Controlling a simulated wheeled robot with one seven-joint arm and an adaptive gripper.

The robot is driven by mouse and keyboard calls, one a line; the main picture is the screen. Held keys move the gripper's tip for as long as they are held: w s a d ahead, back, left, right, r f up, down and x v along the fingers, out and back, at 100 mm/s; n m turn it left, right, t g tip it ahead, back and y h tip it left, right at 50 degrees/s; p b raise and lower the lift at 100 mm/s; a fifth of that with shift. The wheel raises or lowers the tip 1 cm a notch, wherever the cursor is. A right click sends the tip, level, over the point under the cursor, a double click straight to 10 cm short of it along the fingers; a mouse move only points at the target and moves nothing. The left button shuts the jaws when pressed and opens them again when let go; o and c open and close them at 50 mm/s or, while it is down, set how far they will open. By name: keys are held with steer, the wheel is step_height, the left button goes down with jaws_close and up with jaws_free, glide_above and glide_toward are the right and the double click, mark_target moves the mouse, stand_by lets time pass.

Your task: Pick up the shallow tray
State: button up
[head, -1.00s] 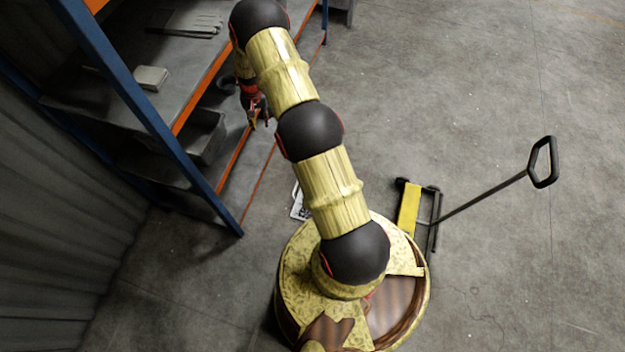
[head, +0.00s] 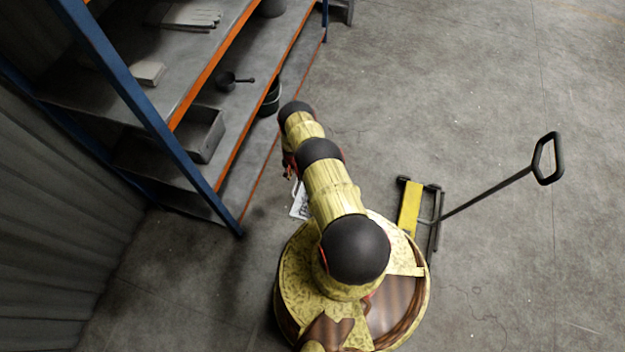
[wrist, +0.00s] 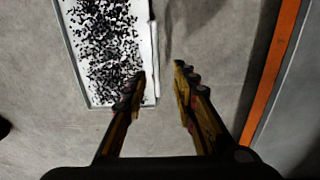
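The shallow tray (wrist: 149,60) is white, with many small dark bits spread over its bottom. It lies on the floor at the upper left of the wrist view. In the head view a small part of the tray (head: 298,208) shows beside my base, the rest hidden by my arm. My gripper (wrist: 160,84) is open, with nothing between its fingers. In the wrist view its left finger overlaps the tray's lower right corner and its right finger is over bare floor. I cannot tell its height above the tray. In the head view my gripper (head: 288,170) is mostly hidden behind my arm.
A shelf rack (head: 157,130) with blue posts and orange beams stands left of my arm. It holds a grey bin (head: 203,135) and a dark pan (head: 228,81). A yellow pallet jack (head: 410,207) stands right of my base. The floor beyond is clear.

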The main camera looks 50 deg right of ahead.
steer(key=f+b, duration=0.1)
steer(key=f, duration=0.1)
steer(key=f+b, duration=0.1)
steer(key=f, duration=0.1)
steer(key=f+b, duration=0.1)
steer(key=f, duration=0.1)
steer(key=shift+s+a+f, duration=0.2)
steer(key=shift+s+f, duration=0.15)
steer(key=shift+f, duration=0.05)
steer(key=shift+c, duration=0.7)
jaws_close()
